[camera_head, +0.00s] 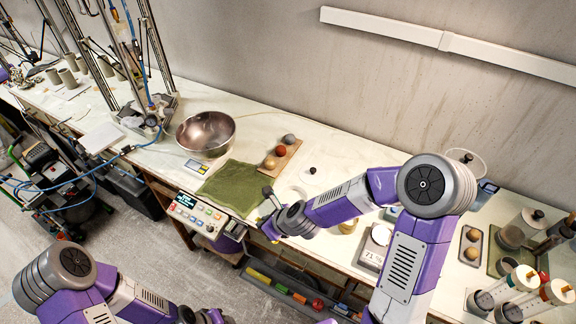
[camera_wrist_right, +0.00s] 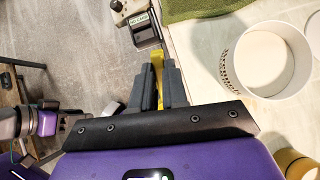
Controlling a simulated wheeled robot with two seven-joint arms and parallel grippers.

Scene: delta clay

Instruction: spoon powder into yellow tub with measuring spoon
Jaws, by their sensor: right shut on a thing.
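My right gripper (camera_head: 267,203) is above the front edge of the bench, beside the control box. I cannot see whether the spoon holds powder. A round white container (camera_wrist_right: 228,70) with a pale fill, perhaps the powder, stands right of the gripper, apart from it. A yellow tub (camera_wrist_right: 292,163) is partly cut off at lower right; a yellow piece (camera_head: 348,227) also shows behind my right arm. My left gripper is out of view.
A green cloth (camera_head: 232,188), a metal bowl (camera_head: 206,134) and a wooden tray of balls (camera_head: 281,158) lie to the left and behind. The control box (camera_head: 197,212) is close to the gripper.

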